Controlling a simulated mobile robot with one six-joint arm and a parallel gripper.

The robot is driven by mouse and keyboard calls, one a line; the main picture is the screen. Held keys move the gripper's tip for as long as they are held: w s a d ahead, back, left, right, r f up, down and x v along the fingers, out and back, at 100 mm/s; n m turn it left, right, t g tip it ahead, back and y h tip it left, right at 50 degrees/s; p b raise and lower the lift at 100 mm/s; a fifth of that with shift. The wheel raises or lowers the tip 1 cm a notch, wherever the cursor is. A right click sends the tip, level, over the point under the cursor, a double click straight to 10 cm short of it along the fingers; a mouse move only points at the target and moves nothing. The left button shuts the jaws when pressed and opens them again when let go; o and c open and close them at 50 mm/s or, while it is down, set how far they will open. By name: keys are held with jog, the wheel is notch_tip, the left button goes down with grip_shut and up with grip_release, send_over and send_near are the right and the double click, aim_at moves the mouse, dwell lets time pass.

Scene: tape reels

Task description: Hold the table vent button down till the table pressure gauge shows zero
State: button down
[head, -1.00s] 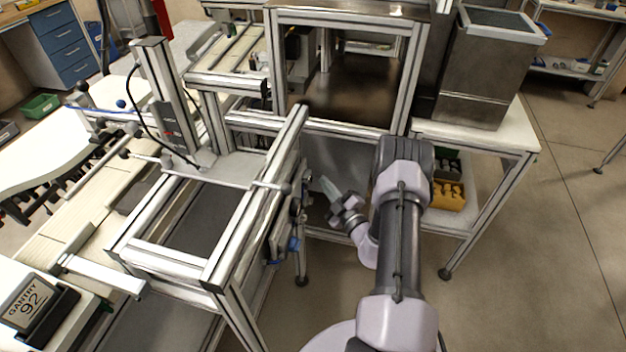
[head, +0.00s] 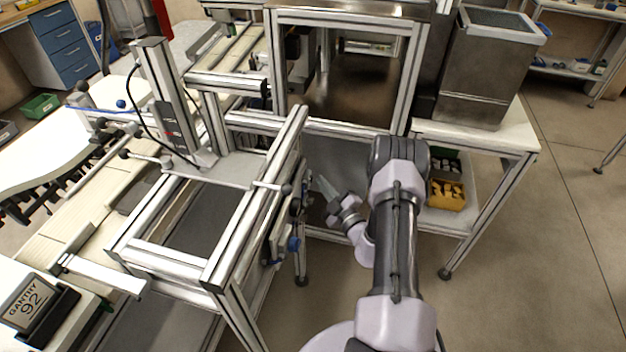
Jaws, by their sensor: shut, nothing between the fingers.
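My gripper (head: 324,184) is shut and empty in the middle of the head view. Its tip points up and to the left, just right of the gantry frame's side. Small fittings (head: 296,205) are mounted on that side, with a blue part (head: 293,244) below them. The fittings are too small and too edge-on to tell which is the vent button or the pressure gauge. No gauge reading can be made out. I cannot tell whether my gripper touches any of the fittings.
The aluminium gantry frame (head: 222,262) stands left of my arm, with a sign reading "GANTRY 92" (head: 30,300). A framed enclosure (head: 412,75) stands behind. A yellow bin (head: 447,203) sits on a lower shelf at right. Open floor (head: 540,270) lies to the right.

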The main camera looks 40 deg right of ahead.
jog(key=shift+w+a, duration=0.25)
dwell(0.4)
dwell(2.9)
jog(key=shift+s+d, duration=0.5)
jog(key=shift+s, duration=0.1)
jog(key=shift+d, duration=0.1)
jog(key=s+d, duration=0.1)
jog(key=s, duration=0.1)
jog(key=s+d, duration=0.1)
jog(key=d, duration=0.1)
jog(key=shift+s, duration=0.4)
